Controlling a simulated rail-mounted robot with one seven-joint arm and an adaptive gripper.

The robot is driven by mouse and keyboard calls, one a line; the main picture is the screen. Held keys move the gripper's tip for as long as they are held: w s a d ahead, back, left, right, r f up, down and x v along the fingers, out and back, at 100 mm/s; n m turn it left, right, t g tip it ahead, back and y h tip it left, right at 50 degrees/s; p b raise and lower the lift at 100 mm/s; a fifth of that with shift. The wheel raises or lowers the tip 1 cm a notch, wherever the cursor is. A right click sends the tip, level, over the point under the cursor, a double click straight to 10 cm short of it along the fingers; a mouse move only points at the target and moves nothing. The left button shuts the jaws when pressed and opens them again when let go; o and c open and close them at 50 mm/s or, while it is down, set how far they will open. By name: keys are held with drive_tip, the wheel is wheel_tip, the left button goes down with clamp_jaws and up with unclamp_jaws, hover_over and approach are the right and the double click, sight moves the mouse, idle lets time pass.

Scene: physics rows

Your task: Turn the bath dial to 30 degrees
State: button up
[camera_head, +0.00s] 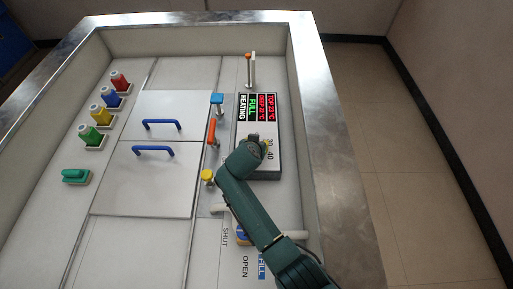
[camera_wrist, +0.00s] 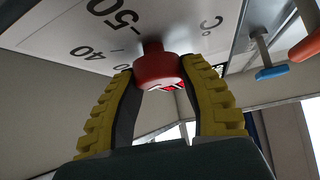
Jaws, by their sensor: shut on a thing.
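The bath dial (camera_wrist: 157,66) is a red knob on a white panel face. In the wrist view its scale numbers 50 and 40 and a °C mark show around it. My gripper (camera_wrist: 160,75) has its yellow ridged fingers closed on both sides of the knob. In the camera_head view my gripper (camera_head: 256,147) sits over the lower part of the control panel (camera_head: 262,173) and hides the knob. Which value the dial points to cannot be told.
Panel displays (camera_head: 257,106) show red and green text, including HEATING and FULL. An orange lever (camera_head: 212,131), a blue-topped post (camera_head: 217,101) and a yellow-topped post (camera_head: 207,176) stand close left.

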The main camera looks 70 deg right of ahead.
drive_tip(key=shift+f+m+g+b, duration=0.3)
drive_tip(key=shift+m+g+b, duration=0.1)
drive_tip(key=shift+b, duration=0.05)
drive_tip(key=o, duration=1.2)
drive_tip(key=shift+r, duration=0.2)
drive_tip(key=shift+a+r, duration=0.2)
drive_tip(key=shift+r, duration=0.15)
drive_tip(key=v, duration=1.1)
drive_tip(key=shift+s+a, duration=0.1)
drive_tip(key=shift+a, duration=0.1)
drive_tip(key=shift+f, duration=0.1)
